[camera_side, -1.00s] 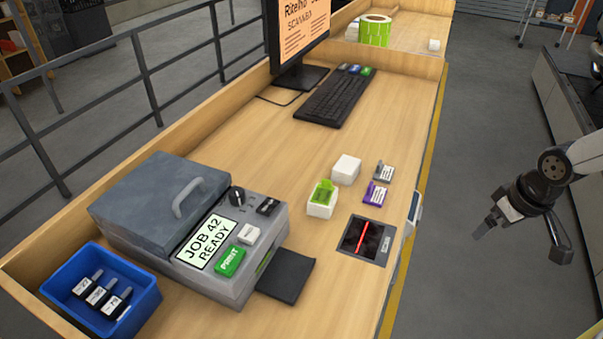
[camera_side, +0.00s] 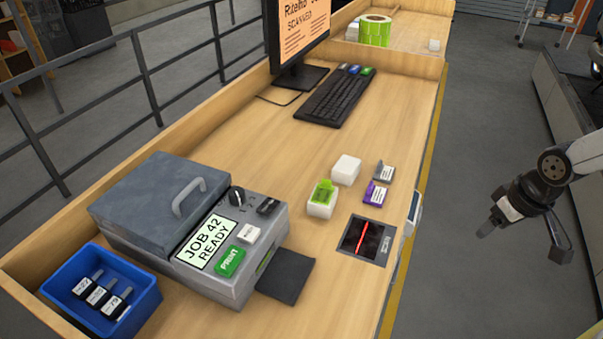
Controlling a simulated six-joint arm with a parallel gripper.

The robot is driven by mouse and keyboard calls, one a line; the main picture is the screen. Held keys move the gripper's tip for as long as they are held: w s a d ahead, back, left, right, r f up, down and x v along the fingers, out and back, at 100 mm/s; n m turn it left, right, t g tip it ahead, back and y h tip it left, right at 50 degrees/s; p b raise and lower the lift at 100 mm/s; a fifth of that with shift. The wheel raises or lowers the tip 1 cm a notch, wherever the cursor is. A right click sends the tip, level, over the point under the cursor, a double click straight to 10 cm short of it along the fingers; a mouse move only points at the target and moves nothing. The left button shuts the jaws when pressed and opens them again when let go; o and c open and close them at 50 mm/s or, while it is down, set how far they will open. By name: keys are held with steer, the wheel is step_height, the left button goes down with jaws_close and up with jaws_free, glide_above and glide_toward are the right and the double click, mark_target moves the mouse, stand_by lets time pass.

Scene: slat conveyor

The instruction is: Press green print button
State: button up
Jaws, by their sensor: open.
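The green PRINT button (camera_side: 230,262) sits on the front panel of the grey label printer (camera_side: 150,205). It lies just right of the printer's lit display (camera_side: 206,242), which reads JOB 42 READY. A white button (camera_side: 249,233), a black knob (camera_side: 237,196) and a dark switch (camera_side: 268,206) share the panel. My gripper (camera_side: 520,233) is open and empty at the right of the view. It hangs beyond the table's right edge, well apart from the printer. Nothing covers the green button.
A blue bin (camera_side: 100,292) with several labelled items stands left of the printer. A scanner pad (camera_side: 367,240), white boxes (camera_side: 346,169) and small tags (camera_side: 375,193) lie between my gripper and the printer. A keyboard (camera_side: 335,97) and monitor (camera_side: 300,40) stand behind.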

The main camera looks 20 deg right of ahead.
jaws_close()
stand_by(1.4)
